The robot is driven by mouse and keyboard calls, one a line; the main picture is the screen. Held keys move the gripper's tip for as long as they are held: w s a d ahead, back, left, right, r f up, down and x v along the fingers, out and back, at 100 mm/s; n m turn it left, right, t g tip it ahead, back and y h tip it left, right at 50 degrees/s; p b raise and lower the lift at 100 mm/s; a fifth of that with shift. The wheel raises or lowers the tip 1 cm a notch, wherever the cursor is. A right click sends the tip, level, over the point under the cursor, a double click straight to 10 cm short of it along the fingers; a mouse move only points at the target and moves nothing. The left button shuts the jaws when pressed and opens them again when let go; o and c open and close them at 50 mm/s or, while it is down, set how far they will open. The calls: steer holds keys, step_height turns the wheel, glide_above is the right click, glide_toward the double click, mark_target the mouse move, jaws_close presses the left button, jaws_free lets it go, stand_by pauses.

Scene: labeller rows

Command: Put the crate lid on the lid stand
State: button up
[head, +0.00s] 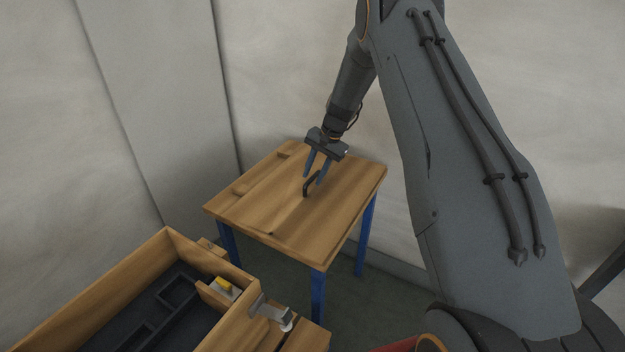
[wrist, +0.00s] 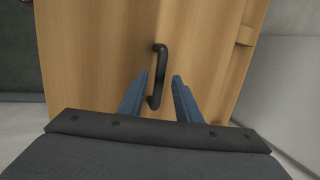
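The crate lid (head: 270,210) is a wooden board with a black bar handle (head: 306,188). It lies flat on the lid stand, of which blue legs (head: 318,295) show beneath; the stand's top is hidden under the board. In the wrist view the lid (wrist: 100,60) fills the middle, with the handle (wrist: 156,85) upright in the picture. My gripper (head: 313,180) is open above the lid at the handle. In the wrist view its two blue fingers (wrist: 159,75) stand apart on either side of the handle, with gaps showing. It holds nothing.
An open wooden crate (head: 95,295) with dark compartments inside stands at the lower left, close to the stand. A yellow-and-grey item (head: 224,286) and a metal latch (head: 270,310) are at its right side. Pale walls stand close behind the stand.

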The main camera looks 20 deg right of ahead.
steer(key=w+b+v, duration=0.1)
steer(key=b+v, duration=0.1)
steer(key=v, duration=0.7)
steer(key=s+a+r+n+h, duration=0.1)
steer(key=s+a+n, duration=0.1)
steer(key=s, duration=1.1)
steer(key=s+a+r+n+h, duration=0.1)
steer(key=s+n, duration=0.3)
steer(key=s, duration=0.9)
steer(key=s+a+r+n+h, duration=0.1)
steer(key=s+a+n, duration=0.1)
steer(key=s, duration=1.1)
steer(key=shift+a+r+n+g, duration=0.3)
steer(key=shift+a+n, duration=0.05)
steer(key=shift+n, duration=0.05)
